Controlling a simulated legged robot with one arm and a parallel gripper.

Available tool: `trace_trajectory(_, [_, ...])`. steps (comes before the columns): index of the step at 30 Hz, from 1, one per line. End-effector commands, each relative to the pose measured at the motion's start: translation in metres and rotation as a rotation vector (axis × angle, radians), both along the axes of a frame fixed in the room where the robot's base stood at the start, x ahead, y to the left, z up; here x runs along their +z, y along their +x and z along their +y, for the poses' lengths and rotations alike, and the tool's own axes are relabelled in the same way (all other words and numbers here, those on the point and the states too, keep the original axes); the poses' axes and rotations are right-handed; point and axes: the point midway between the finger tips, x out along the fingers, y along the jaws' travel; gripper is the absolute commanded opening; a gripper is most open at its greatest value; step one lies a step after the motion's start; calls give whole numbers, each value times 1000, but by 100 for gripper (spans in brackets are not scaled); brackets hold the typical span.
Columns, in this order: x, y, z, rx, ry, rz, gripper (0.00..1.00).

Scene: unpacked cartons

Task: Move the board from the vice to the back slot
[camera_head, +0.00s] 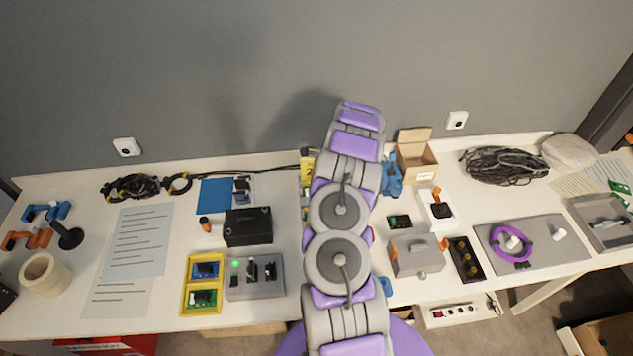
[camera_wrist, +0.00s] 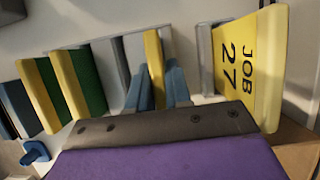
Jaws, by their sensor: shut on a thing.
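In the wrist view, my gripper (camera_wrist: 158,88) has slate-blue fingers showing beyond a dark plate at the bottom. It is shut on a thin board (camera_wrist: 153,55) with a yellow edge, which stands upright between the fingers. Its lower part is hidden by the plate. To the left, several upright boards with yellow edges and green faces (camera_wrist: 78,82) stand side by side with gaps between them. In the head view my arm hides the gripper and the held board. A blue thing (camera_head: 391,178) shows right of the arm; I cannot tell whether it is the vice.
A yellow JOB 27 plate (camera_wrist: 262,65) stands close on the right in the wrist view. In the head view, an open carton (camera_head: 417,165) stands right of the arm, with a cable coil (camera_head: 505,166) beyond. A black box (camera_head: 248,227) stands left on the white bench.

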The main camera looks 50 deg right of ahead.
Motion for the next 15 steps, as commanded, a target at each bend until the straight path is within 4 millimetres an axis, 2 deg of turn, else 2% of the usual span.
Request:
trace_trajectory(8, [-8, 0, 1, 0, 1, 1, 0])
trace_trajectory(9, [-8, 0, 1, 0, 1, 1, 21])
trace_trajectory(15, [-8, 0, 0, 0, 1, 1, 40])
